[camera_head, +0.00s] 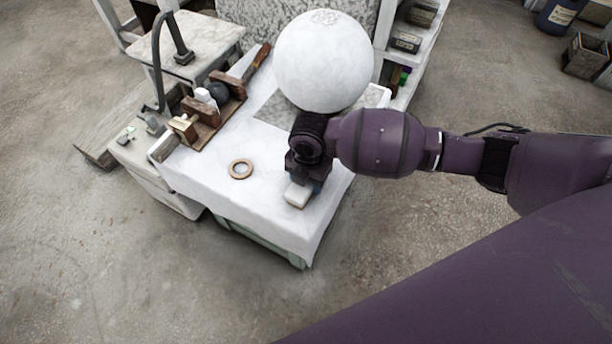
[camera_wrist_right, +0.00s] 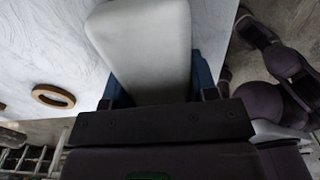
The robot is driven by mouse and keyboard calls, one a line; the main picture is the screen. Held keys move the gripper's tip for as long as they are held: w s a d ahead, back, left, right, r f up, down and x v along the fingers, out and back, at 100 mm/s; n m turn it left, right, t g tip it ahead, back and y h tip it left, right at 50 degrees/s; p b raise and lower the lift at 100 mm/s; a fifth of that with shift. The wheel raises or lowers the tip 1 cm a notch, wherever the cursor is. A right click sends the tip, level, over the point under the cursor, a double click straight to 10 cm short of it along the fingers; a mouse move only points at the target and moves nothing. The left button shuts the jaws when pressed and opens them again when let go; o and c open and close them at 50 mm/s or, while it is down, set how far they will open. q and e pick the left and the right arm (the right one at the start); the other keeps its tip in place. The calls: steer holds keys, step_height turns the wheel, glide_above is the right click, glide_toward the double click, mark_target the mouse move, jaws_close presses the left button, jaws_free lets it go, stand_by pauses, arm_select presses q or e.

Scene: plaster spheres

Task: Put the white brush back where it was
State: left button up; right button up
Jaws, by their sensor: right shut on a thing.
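The white brush (camera_head: 297,194) shows as a pale block with rounded corners in the head view. It is in my right gripper (camera_head: 304,180), over the front right part of the white-covered table (camera_head: 215,185). In the right wrist view the brush (camera_wrist_right: 145,42) fills the space between the blue fingers of the right gripper (camera_wrist_right: 158,88), which is shut on it. I cannot tell whether the brush touches the table. Its inner end is hidden by the gripper. My left gripper is not in view.
A large white plaster sphere (camera_head: 323,60) stands behind my right gripper. A wooden ring (camera_head: 240,169) lies left of it. A wooden holder (camera_head: 203,132) with several small tools and a dark ball (camera_head: 218,91) is at the table's left. The table's front left is clear.

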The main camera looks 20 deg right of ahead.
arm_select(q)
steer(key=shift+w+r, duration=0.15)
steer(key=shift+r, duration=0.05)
arm_select(e)
steer(key=shift+w+r, duration=0.1)
steer(key=shift+r, duration=0.1)
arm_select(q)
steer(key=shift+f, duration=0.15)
arm_select(e)
steer(key=shift+f, duration=0.2)
steer(key=o, duration=1)
step_height(320, 180, up, 5)
steer(key=shift+w+d+p, duration=0.1)
steer(key=shift+w+p, duration=0.05)
steer(key=shift+p, duration=0.65)
step_height(320, 180, up, 6)
steer(key=shift+f+p, duration=0.1)
steer(key=shift+p, duration=0.75)
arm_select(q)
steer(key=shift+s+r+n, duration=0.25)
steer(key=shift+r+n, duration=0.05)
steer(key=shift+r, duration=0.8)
arm_select(e)
steer(key=shift+r, duration=0.75)
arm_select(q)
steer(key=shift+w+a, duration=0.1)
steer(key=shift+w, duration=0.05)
